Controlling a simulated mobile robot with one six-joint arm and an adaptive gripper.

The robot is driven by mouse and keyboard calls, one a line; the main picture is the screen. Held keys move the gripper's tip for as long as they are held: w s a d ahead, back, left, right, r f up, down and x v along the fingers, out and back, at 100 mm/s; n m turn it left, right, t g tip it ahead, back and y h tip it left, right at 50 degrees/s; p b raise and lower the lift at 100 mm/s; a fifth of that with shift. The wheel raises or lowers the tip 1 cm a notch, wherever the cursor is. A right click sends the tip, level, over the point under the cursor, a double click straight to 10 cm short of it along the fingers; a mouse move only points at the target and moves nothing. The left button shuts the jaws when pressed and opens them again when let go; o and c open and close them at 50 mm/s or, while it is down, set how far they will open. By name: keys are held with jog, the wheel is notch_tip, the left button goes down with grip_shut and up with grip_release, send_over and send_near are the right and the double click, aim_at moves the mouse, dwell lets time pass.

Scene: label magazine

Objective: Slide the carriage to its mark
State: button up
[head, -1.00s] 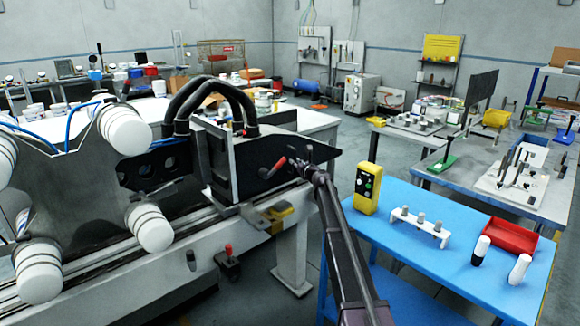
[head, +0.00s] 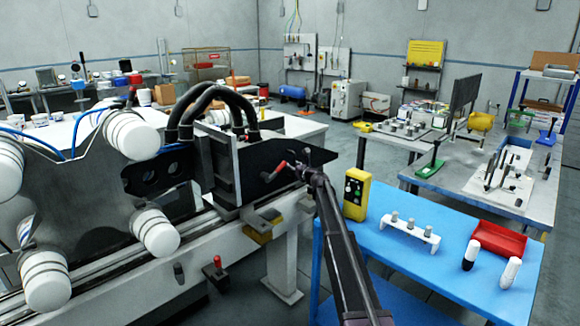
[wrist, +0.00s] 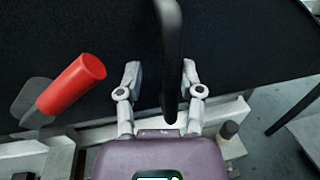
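The black carriage (head: 221,170) stands on the rail (head: 150,275), with thick black hoses arching over its top. A red lever (head: 277,166) sticks out of its dark side plate (head: 255,162) and also shows in the wrist view (wrist: 72,84). My gripper (head: 301,172) is at the right end of this plate. In the wrist view my gripper (wrist: 160,82) straddles a black bar handle (wrist: 169,50). Its fingers stand apart, with a gap on the left; contact on the right is unclear.
A plate with white rollers (head: 155,232) is at the left. A red-knobbed switch (head: 216,262) is below the rail.

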dwell(0.3)
jog(key=v, duration=0.7)
jog(key=shift+s, duration=0.2)
jog(key=shift+d, duration=0.1)
jog(key=shift+s+f, duration=0.1)
jog(key=shift+s, duration=0.05)
